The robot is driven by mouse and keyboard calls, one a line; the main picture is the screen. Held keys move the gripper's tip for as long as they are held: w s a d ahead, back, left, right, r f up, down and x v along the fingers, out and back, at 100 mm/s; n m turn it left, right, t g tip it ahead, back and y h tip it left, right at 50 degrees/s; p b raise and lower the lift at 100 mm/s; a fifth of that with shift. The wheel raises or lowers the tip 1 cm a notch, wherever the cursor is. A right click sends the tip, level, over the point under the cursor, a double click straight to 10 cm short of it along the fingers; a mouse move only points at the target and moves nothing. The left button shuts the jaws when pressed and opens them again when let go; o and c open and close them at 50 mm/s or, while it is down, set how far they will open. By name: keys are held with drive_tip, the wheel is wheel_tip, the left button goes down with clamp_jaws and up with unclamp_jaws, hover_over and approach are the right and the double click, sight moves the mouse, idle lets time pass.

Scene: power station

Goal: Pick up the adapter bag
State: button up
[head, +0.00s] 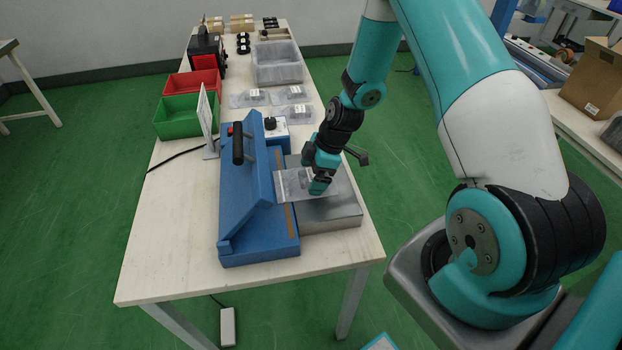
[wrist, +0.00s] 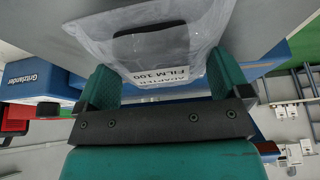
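The adapter bag (head: 292,184) is a clear flat bag lying on the metal plate (head: 330,215) in front of the blue sealer (head: 255,200), its left part reaching toward the sealer's bar. My gripper (head: 319,181) is low over the right part of the bag. In the wrist view my gripper (wrist: 163,80) has its two fingers wide apart, with the bag's label end between and beyond them. Whether the fingers touch the bag is unclear.
The blue sealer's lid stands raised just left of the bag. Similar clear bags (head: 292,93) lie farther back, near a grey bin (head: 277,66), a green bin (head: 186,117) and a red bin (head: 192,85). A sign stand (head: 207,120) is behind the sealer. The table's front strip is clear.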

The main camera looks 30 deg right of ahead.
drive_tip(key=c, duration=1)
drive_tip(key=shift+r, duration=0.15)
